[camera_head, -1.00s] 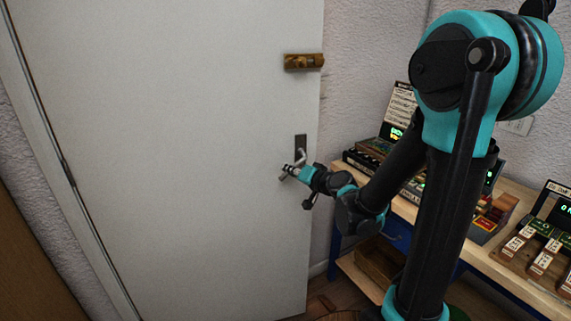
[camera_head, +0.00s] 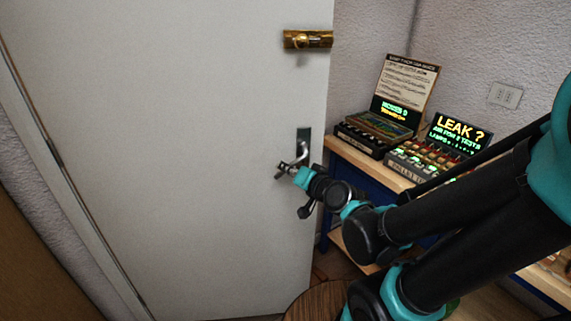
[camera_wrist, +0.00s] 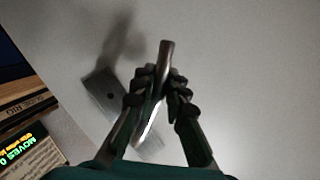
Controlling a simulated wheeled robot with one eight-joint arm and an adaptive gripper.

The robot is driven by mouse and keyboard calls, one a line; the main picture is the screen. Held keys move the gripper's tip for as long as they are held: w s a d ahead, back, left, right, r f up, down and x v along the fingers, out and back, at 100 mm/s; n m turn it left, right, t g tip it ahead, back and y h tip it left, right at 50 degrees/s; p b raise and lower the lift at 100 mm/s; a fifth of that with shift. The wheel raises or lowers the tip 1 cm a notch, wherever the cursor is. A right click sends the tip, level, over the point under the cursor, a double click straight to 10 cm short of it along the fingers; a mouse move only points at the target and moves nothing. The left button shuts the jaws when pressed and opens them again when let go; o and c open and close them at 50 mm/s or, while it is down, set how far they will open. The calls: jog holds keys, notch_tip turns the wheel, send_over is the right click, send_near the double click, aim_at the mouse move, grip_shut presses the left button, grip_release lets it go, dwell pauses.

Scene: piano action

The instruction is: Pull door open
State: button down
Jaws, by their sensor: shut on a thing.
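The white door (camera_head: 190,150) fills the left and middle of the head view, its free edge on the right. Its metal lever handle (camera_head: 303,152) sits on a dark plate near that edge. My gripper (camera_head: 286,171) is at the lever. In the wrist view my gripper (camera_wrist: 158,88) has its two fingers on either side of the lever (camera_wrist: 165,60), shut on it, with the lever's end sticking out beyond them. A brass latch (camera_head: 307,40) is on the door above the handle.
Right of the door a wooden bench (camera_head: 372,165) stands by the wall, carrying devices with lit displays (camera_head: 458,133). A round wooden top (camera_head: 320,302) is low near the door's bottom right corner, close to my arm.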

dwell(0.3)
jog(key=c, duration=1.5)
grip_release()
jog(key=shift+c, duration=0.2)
jog(key=shift+r, duration=0.1)
